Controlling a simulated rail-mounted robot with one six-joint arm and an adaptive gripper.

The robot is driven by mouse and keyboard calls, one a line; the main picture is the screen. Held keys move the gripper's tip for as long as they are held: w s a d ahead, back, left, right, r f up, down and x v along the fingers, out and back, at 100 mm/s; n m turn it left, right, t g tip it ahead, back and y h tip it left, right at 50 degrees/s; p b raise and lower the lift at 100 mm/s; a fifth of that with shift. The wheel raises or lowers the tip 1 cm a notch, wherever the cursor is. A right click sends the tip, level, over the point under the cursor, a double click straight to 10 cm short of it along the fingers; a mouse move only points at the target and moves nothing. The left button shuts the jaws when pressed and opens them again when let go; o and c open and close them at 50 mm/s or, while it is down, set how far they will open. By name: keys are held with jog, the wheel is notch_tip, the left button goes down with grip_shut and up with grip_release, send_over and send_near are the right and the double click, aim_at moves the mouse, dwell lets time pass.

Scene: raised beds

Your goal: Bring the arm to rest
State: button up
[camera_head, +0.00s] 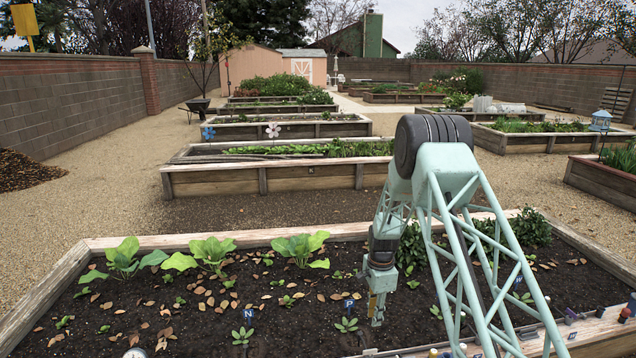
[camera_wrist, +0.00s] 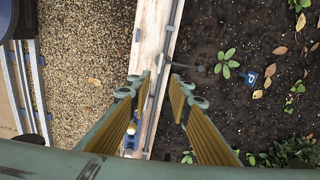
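My arm reaches out over the near raised bed (camera_head: 140,240) in the head view, with my gripper (camera_head: 377,308) hanging low above its dark soil, right of the blue P tag (camera_head: 348,304). In the wrist view my gripper (camera_wrist: 158,85) has its two yellow-lined fingers apart, with a clear gap and nothing between them. The bed's wooden rim (camera_wrist: 150,45) shows beyond and between the fingers. The P tag (camera_wrist: 251,77) and a small seedling (camera_wrist: 227,64) lie to the right of the fingers.
Large leafy plants (camera_head: 210,254) line the bed's far side, and bushy plants (camera_head: 528,228) stand at the right. Small seedlings (camera_head: 242,335) and dry leaves dot the soil. Small items (camera_head: 625,314) sit along the near rim. A gravel path (camera_head: 275,208) lies beyond the bed.

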jog(key=s+r+n+t, duration=0.1)
jog(key=s+r+n, duration=0.2)
jog(key=s+r, duration=0.85)
jog(key=s+r+n, duration=0.2)
jog(key=s+r, duration=0.2)
jog(key=r, duration=1.4)
jog(key=s+r+n+t, duration=0.1)
jog(key=s+r+n, duration=0.2)
jog(key=s+r, duration=0.85)
jog(key=s+r+n, duration=0.4)
jog(key=s+r, duration=0.9)
jog(key=s, duration=0.2)
jog(key=s+n+t, duration=0.1)
jog(key=s+n, duration=0.2)
jog(key=s, duration=1.8)
jog(key=shift+s+n+t, duration=0.2)
jog(key=shift+n+t, duration=0.2)
jog(key=shift+d, duration=0.1)
